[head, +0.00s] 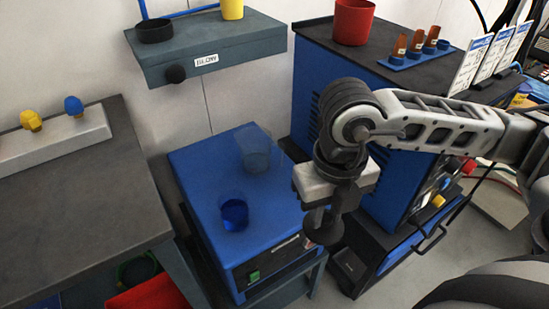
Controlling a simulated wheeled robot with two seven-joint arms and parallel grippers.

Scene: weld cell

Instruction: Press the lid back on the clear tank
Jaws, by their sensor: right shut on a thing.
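The rear one, a clear tank (256,150), looks empty. I cannot tell for certain which is the task's tank. My right gripper (326,212) hangs to the right of both, above the unit's right edge and apart from them. It is shut on a dark round piece (323,228) that looks like the lid, seen at a slant and partly hidden by the fingers. My left gripper is not in view.
A grey shelf (215,50) with a yellow cup (232,8) hangs behind the unit. A tall blue cabinet (308,75), bearing a red cup (353,22) and small brown bottles (399,47), stands behind my right arm. A dark table (75,190) stands at left.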

